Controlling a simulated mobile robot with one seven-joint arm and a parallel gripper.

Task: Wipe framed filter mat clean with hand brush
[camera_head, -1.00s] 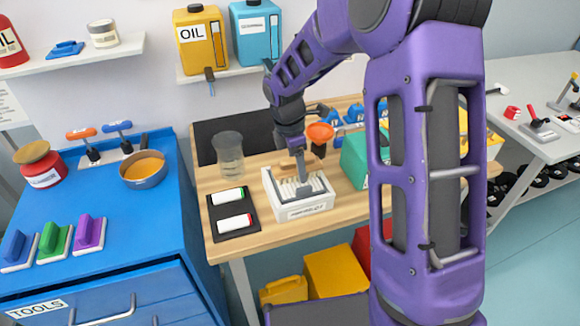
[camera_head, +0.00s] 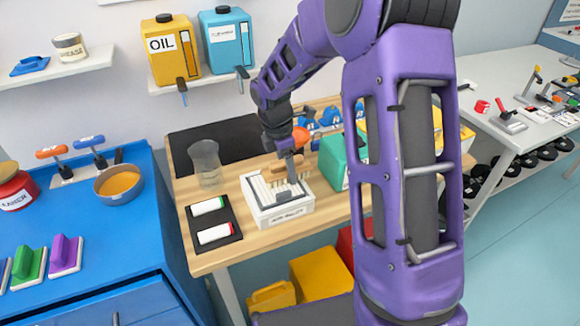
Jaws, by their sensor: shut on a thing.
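The framed filter mat (camera_head: 260,192) is a white, pleated panel in a white box-like frame with a label on its front. It sits on the wooden bench in the middle of the view. My gripper (camera_head: 291,176) is shut and reaches down over the right half of the mat. A tan, wooden-looking piece (camera_head: 288,161) shows at the jaws; I take it to be the hand brush, mostly hidden by the gripper. Dark grey parts lie low over the pleats. I cannot tell whether the bristles touch the mat.
A black tray (camera_head: 231,238) with two white rolls lies left of the mat, and a clear beaker (camera_head: 206,163) stands behind it. The blue tool cabinet (camera_head: 75,205) is at left.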

